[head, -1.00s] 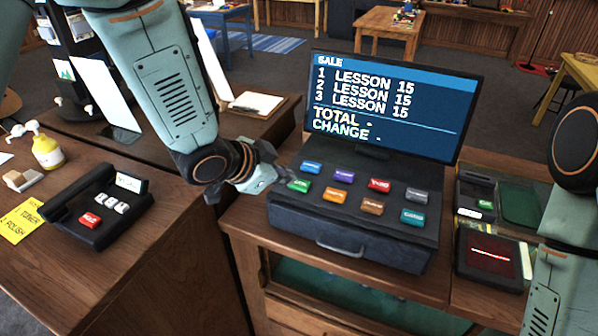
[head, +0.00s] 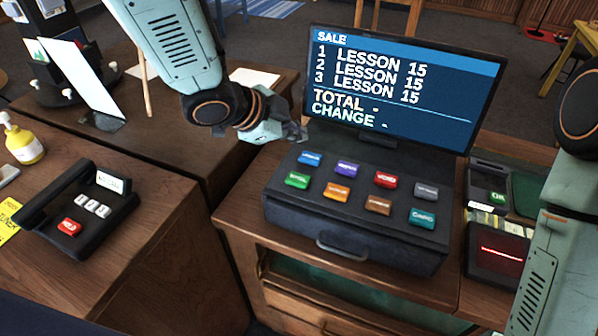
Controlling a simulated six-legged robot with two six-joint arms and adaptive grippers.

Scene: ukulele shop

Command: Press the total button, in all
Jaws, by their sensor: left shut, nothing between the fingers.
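The cash register (head: 350,235) stands on the wooden counter, with two rows of coloured buttons. The back row has blue (head: 310,159), purple (head: 347,169), red (head: 385,180) and grey (head: 425,191) buttons. The front row has green (head: 298,180), orange (head: 337,192), brown (head: 378,205) and teal (head: 422,218) ones. Their labels are too small to read surely. The screen (head: 400,90) shows SALE, three LESSON 15 lines, and dashes after TOTAL and CHANGE. My left gripper (head: 298,134) is shut and empty, behind the blue button near the screen's lower left corner. My right gripper is out of view.
A black device (head: 80,215) with a red key and white keys lies on the left counter, near a yellow pump bottle (head: 24,142). A card terminal (head: 488,190) and a red-lit scanner (head: 500,252) sit right of the register.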

